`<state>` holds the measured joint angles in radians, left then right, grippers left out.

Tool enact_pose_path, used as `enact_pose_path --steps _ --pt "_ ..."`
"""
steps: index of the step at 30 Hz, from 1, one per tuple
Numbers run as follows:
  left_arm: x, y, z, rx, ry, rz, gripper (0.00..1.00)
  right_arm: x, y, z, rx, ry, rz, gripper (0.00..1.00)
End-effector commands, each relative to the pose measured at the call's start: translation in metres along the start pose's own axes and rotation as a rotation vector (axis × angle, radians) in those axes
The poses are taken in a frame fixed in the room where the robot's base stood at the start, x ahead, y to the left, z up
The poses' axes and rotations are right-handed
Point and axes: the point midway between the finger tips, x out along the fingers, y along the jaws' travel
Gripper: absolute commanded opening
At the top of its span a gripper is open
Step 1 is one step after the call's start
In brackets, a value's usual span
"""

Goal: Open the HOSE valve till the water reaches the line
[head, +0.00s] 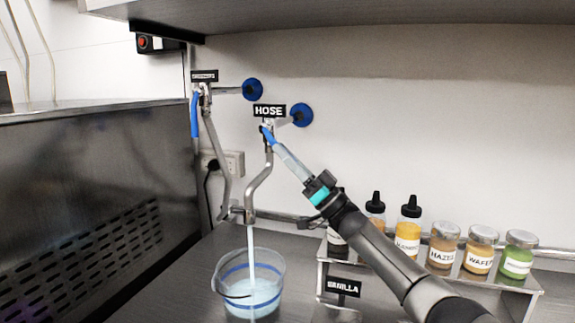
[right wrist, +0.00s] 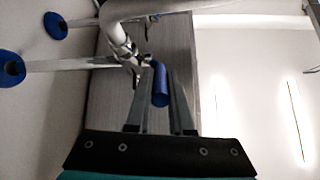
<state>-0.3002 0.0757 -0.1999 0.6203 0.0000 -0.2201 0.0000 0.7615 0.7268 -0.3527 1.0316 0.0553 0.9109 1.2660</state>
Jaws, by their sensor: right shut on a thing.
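The HOSE valve's small blue lever (head: 267,136) sits on the tap under the black HOSE sign (head: 269,111). My right gripper (head: 275,146) is shut on this lever; in the right wrist view the blue lever (right wrist: 160,86) lies between the two fingers. A pale stream of water (head: 251,236) runs from the bent metal spout (head: 257,186) into a clear bucket (head: 226,277) below. The bucket has a blue line around it and holds pale blue water (head: 254,299). The exact level against the line is hard to tell. My left gripper is out of view.
A second tap with a blue hanging lever (head: 195,115) stands to the left. A steel freezer side (head: 90,190) bounds the left. A rack (head: 430,268) with several jars and bottles stands at right, near a VANILLA sign (head: 342,287).

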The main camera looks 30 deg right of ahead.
Motion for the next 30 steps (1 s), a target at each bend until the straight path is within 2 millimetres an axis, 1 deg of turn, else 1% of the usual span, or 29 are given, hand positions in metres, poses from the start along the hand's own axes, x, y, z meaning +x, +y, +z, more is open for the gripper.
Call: enact_pose_path --steps 1,4,18,19,26,27,30 --pt "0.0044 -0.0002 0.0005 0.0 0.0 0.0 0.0 -0.0016 0.0005 0.0029 0.001 0.008 -0.001 0.0" --pt "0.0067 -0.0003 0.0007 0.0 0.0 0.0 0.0 -0.0011 0.0004 0.0034 0.001 0.019 -0.003 0.0" --pt "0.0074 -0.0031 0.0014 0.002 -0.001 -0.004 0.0 -0.0002 0.0003 0.0031 0.002 0.027 -0.004 0.0" --pt "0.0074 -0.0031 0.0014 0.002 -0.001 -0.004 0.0 -0.0002 0.0003 0.0031 0.002 0.026 -0.004 0.22" --pt "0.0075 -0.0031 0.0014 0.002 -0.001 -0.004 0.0 -0.0001 0.0003 0.0027 0.002 0.027 -0.004 0.48" --pt "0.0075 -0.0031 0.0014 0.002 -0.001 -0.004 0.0 -0.0001 0.0003 0.0026 0.002 0.027 -0.004 0.5" --pt "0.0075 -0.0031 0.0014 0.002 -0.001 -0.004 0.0 0.0 0.0003 0.0024 0.002 0.027 -0.004 0.5"
